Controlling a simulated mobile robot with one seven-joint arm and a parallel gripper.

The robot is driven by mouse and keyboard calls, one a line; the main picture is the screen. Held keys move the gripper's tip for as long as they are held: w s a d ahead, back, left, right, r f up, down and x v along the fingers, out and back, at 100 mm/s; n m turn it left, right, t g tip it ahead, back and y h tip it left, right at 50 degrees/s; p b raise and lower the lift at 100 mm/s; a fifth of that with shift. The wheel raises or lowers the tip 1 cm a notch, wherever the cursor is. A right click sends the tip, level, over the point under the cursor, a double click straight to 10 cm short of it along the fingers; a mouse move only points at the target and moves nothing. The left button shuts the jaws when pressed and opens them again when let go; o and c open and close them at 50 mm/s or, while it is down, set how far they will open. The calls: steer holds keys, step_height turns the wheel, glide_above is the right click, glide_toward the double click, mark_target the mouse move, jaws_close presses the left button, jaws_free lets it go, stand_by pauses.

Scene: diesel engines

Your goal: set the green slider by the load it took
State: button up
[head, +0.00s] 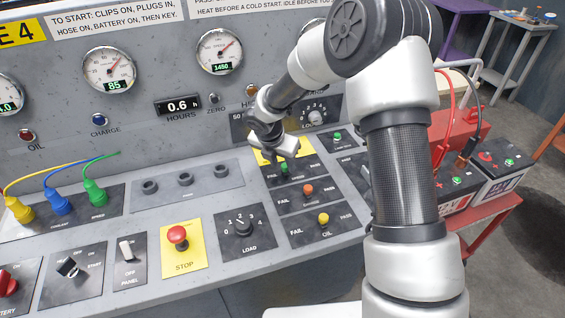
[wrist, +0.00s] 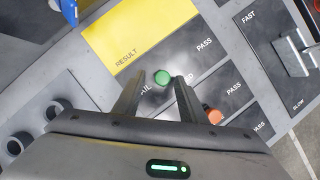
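The green slider (head: 285,168) is a small round knob in the top FAIL/PASS row, beside the yellow RESULT label (wrist: 140,35). In the wrist view the green slider (wrist: 162,77) sits between the words, seemingly nearer FAIL; its exact setting is hard to tell. My gripper (head: 284,150) is above this row. In the wrist view my gripper (wrist: 160,86) is open, with one finger on each side of the green knob; contact is not clear. The LOAD dial (head: 242,226) is black with a numbered scale; its exact pointer reading is too small to tell.
An orange slider (head: 308,189) and a yellow slider (head: 323,218) lie in the rows below. The red STOP button (head: 178,235) is at left. Gauges read 85 (head: 110,70) and 1450 (head: 220,50). A lever (wrist: 292,55) stands right of the rows.

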steer(key=p+v, duration=0.1)
steer(key=v, duration=1.6)
steer(key=shift+r+p, duration=0.15)
steer(key=shift+p, duration=0.25)
steer(key=shift+s, duration=0.15)
steer(key=s+d+r+m, duration=1)
steer(key=s+d+m, duration=0.3)
steer(key=m, duration=0.4)
steer(key=s+r+m+t+y+p, duration=0.1)
steer(key=s+r+m+y, duration=0.1)
steer(key=s+m, duration=1.1)
steer(key=shift+r+t, duration=0.4)
steer(key=shift+r, duration=0.35)
